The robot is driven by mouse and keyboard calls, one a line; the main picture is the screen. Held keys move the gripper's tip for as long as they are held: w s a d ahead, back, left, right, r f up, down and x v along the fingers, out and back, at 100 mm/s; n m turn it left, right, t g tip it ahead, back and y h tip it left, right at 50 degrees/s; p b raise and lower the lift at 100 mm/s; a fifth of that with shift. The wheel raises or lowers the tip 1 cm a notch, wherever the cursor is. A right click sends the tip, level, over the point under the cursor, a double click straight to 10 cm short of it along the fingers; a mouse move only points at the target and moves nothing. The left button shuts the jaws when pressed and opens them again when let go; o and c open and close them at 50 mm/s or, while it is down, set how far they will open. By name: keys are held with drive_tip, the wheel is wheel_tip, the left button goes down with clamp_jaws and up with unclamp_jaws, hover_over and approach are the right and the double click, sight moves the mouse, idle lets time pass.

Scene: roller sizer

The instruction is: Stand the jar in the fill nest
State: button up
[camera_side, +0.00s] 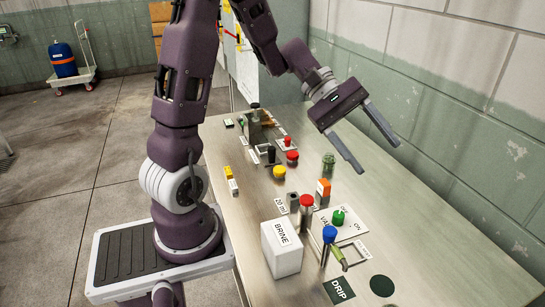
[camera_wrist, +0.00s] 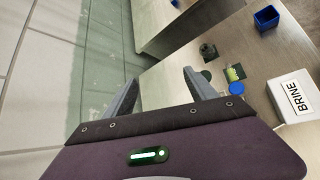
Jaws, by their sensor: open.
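My gripper (camera_side: 377,157) is open and empty, raised above the right side of the bench in the side view. Its two fingers also show in the wrist view (camera_wrist: 162,72), with nothing between them. A small greenish, see-through jar-like piece (camera_side: 328,165) stands on the bench below and left of the fingers. I cannot tell for certain that it is the jar. A small dark round piece (camera_wrist: 207,50) stands on the bench in the wrist view. No part is clearly marked as the fill nest.
A white BRINE box (camera_side: 283,250), blue knob (camera_side: 329,234), red knob (camera_side: 306,200) and green valve knob (camera_side: 338,217) crowd the near bench. A blue bin (camera_wrist: 266,17) shows in the wrist view. A block wall borders the right.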

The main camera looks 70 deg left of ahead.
drive_tip(key=s+d+r+m+g+y, duration=0.2)
drive_tip(key=s+d+m, duration=0.3)
drive_tip(key=s, duration=0.3)
drive_tip(key=s+a+r+m+t+y, duration=0.1)
drive_tip(key=s+a+m+t+y, duration=0.1)
drive_tip(key=s+m+y, duration=0.5)
drive_tip(key=s+a+m, duration=0.1)
drive_tip(key=s+m, duration=0.1)
drive_tip(key=s, duration=0.3)
drive_tip(key=shift+s+m, duration=0.2)
drive_tip(key=shift+m, duration=0.1)
drive_tip(key=shift+o, duration=0.4)
drive_tip(key=shift+s+a+r+t+y, duration=0.2)
drive_tip(key=shift+a+t+y, duration=0.15)
drive_tip(key=shift+t+y, duration=0.05)
